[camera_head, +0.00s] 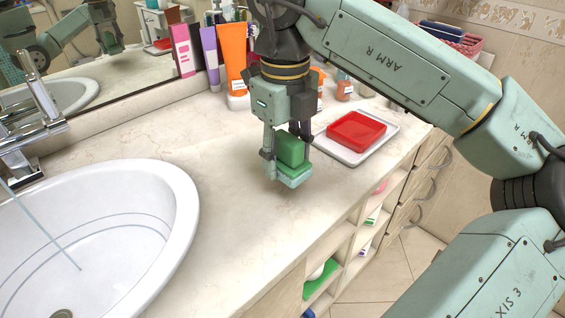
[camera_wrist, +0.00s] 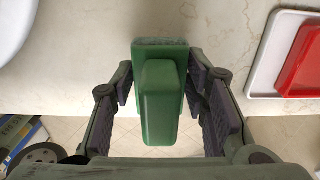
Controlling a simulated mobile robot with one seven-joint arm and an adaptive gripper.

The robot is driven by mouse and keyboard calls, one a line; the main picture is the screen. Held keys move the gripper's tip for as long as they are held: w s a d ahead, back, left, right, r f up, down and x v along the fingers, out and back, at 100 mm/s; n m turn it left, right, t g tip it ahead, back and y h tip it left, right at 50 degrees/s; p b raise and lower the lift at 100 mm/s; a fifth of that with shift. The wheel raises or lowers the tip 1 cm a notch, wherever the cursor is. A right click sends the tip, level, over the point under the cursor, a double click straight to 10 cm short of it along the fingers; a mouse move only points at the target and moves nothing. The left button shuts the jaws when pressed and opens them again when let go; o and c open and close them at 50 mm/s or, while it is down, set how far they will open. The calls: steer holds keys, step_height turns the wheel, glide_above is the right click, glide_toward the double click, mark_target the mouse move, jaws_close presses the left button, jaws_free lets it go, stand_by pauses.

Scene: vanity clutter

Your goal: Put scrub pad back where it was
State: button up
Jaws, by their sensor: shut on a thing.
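A green scrub pad (camera_head: 290,150) with a block-like grip and a paler pad at its lower end is held by my gripper (camera_head: 288,160). The gripper is above the beige counter (camera_head: 225,190), between the sink and the white tray. In the wrist view the scrub pad (camera_wrist: 160,100) sits between the two dark finger pads of my gripper (camera_wrist: 160,90), which are shut on it. Whether its lower end touches the counter cannot be told.
A white tray (camera_head: 345,155) with a red dish (camera_head: 356,131) lies right of my gripper. A white sink (camera_head: 187,205) is at left. Tubes, such as an orange one (camera_head: 233,60), stand behind by the mirror. Open shelves (camera_head: 345,250) lie below the counter's front edge. Bare counter lies around the gripper.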

mark_target(283, 133)
steer(key=f, duration=0.2)
steer(key=f+p, duration=0.1)
steer(key=shift+w+a+f, duration=0.1)
steer(key=shift+w+a, duration=0.1)
steer(key=shift+w, duration=0.1)
steer(key=shift+f, duration=0.2)
steer(key=shift+f, duration=0.2)
steer(key=o, duration=1.1)
steer(key=shift+r, duration=0.2)
step_height(283, 133, up, 12)
steer(key=shift+r+b, duration=0.1)
steer(key=shift+b, duration=0.4)
